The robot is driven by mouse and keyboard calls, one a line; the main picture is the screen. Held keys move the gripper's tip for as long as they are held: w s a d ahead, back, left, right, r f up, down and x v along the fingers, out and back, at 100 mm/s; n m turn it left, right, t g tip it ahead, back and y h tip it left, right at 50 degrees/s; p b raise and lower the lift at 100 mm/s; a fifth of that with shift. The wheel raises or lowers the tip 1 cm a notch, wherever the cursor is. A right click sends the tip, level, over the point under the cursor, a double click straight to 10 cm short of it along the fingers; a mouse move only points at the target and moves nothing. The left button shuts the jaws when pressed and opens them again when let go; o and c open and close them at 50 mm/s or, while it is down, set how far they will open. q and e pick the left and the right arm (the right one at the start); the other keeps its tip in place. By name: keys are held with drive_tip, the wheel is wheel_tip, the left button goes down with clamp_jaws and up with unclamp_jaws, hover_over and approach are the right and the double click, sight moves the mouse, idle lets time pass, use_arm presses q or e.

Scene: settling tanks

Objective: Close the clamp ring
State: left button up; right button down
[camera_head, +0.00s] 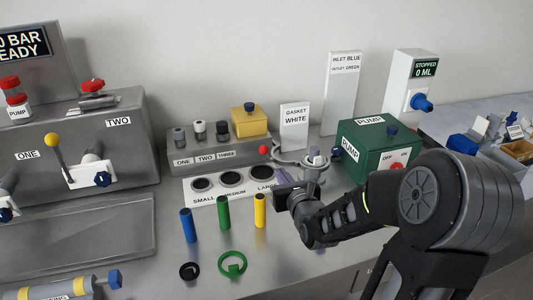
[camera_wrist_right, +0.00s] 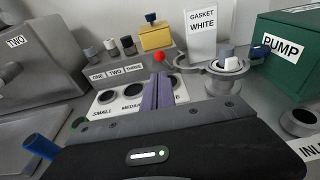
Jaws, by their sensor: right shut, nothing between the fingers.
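The clamp ring (camera_head: 290,161) is grey metal, around the top of a round flanged fitting (camera_head: 311,176) beside the green pump box. In the right wrist view the clamp ring (camera_wrist_right: 190,66) has an arm reaching left from the fitting, and a grey and white cap (camera_wrist_right: 229,63) stands at its middle. Whether its ends meet is unclear. My right gripper (camera_head: 279,188) is shut and empty, in front and to the left of the fitting, apart from it. Its purple fingers (camera_wrist_right: 158,90) point at the label plate in the wrist view. My left gripper is not in view.
The green pump box (camera_head: 380,147) stands right of the fitting. A white gasket sign (camera_head: 294,127) stands behind. Blue, green and yellow tubes (camera_head: 223,212) stand upright left of my right gripper. A red ball (camera_wrist_right: 159,57) sits close to the clamp's left end.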

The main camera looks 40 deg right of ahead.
drive_tip(key=b, duration=0.2)
approach(265, 151)
drive_tip(key=x, duration=0.7)
drive_tip(key=shift+f, duration=0.1)
idle(0.3)
